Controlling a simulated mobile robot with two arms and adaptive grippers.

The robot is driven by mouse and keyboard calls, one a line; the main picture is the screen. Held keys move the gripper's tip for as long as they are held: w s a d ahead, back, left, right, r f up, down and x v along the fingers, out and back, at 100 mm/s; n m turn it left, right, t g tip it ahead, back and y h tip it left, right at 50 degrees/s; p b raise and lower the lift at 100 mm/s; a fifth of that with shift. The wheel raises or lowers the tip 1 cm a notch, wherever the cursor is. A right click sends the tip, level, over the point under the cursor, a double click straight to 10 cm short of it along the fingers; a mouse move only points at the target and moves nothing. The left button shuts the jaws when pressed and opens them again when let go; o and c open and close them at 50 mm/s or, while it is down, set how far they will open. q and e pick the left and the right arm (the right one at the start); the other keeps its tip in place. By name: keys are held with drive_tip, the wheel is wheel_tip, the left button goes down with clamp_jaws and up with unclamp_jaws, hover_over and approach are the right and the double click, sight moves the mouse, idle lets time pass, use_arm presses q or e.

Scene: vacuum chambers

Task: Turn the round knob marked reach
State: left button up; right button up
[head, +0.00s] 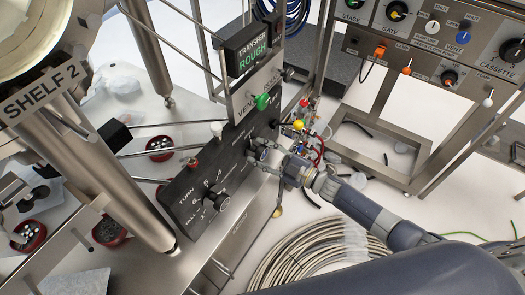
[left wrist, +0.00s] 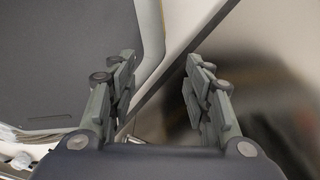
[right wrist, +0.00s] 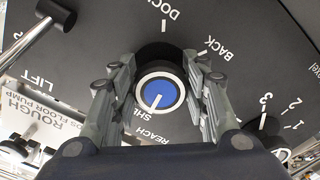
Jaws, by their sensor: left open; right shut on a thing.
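The round reach knob (right wrist: 161,97) has a blue cap with a white pointer line and a dark rim. It sits on a black panel (head: 185,196), with REACH printed below it and DOCK, BACK and a partly hidden SHL label around it. In the right wrist view the pointer slants down-left toward SHL. My right gripper (right wrist: 161,88) has its fingers on both sides of the knob and is shut on it; in the head view the right gripper (head: 262,152) largely hides the knob. My left gripper (left wrist: 157,75) is open and empty, and does not show in the head view.
A numbered knob (head: 218,198) is on the same panel, lower left. A lever with a dark end (right wrist: 55,14) projects nearby. A second control panel (head: 445,42) stands at right.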

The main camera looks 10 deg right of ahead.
drive_tip(key=shift+m, duration=0.6)
drive_tip(key=o, duration=1)
drive_tip(key=v, duration=1.2)
